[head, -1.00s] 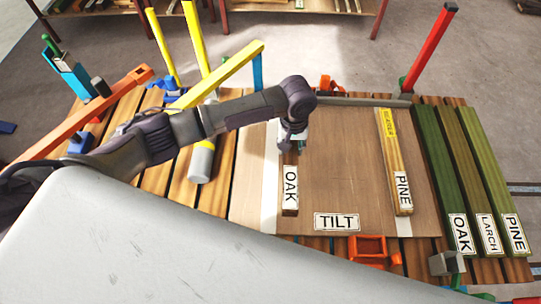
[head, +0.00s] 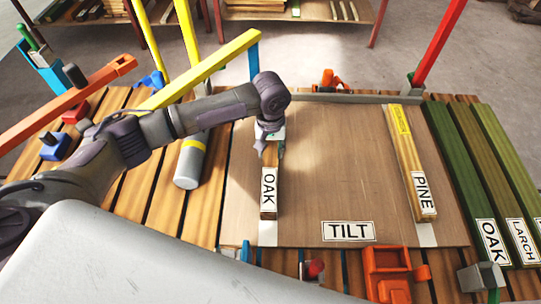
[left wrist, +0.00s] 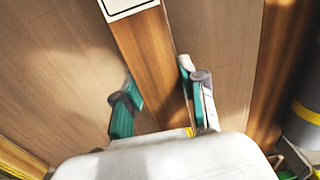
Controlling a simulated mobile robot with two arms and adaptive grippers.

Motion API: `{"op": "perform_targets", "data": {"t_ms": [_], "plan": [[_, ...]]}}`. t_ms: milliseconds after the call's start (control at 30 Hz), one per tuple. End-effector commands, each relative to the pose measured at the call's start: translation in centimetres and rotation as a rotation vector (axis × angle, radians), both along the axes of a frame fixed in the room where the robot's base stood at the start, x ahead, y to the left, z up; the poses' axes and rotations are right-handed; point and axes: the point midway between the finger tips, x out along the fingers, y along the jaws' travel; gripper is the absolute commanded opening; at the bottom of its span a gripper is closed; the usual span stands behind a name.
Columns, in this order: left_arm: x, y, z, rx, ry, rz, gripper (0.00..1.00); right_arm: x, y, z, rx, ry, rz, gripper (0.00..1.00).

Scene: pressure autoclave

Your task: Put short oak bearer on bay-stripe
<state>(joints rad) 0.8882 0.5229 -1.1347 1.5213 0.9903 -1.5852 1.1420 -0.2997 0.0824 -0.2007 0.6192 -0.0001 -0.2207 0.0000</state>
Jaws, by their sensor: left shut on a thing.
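The short oak bearer (head: 269,190), a wooden bar with an OAK label, lies lengthwise over the left white stripe (head: 267,236) of the brown TILT board. The stripe's near end shows beyond the bearer's near end. I cannot tell whether the bearer rests on the board or is just above it. My left gripper (head: 270,153) is shut on the bearer's far part. In the left wrist view the bearer (left wrist: 152,62) runs between my teal-and-grey fingers (left wrist: 160,104). My right gripper is not in view.
A pine bearer (head: 408,160) lies on the board's right stripe (head: 427,235). Green and olive bars labelled OAK, LARCH and PINE lie at right. A grey cylinder (head: 191,160) is left of the board. The board's middle is clear.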

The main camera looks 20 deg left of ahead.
Motion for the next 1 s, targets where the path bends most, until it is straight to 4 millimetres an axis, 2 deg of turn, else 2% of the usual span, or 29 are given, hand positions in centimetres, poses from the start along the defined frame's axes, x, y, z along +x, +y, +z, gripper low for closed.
{"op": "perform_targets", "data": {"t_ms": [367,400,533,933,1000], "plan": [[0.03,0.0,-0.06,0.0,-0.001,0.0,0.0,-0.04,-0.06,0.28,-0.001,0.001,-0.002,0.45],[-0.01,0.03,-0.23,0.001,0.0,0.0,0.44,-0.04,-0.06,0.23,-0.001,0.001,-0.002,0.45],[0.0,0.03,-0.23,0.001,0.0,0.0,0.66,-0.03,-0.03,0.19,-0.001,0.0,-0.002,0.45],[0.04,0.03,-0.01,0.001,-0.002,0.0,0.66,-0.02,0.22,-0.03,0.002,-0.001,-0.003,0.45],[0.0,0.01,0.53,0.0,0.0,0.0,0.66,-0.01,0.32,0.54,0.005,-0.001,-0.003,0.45]]}}
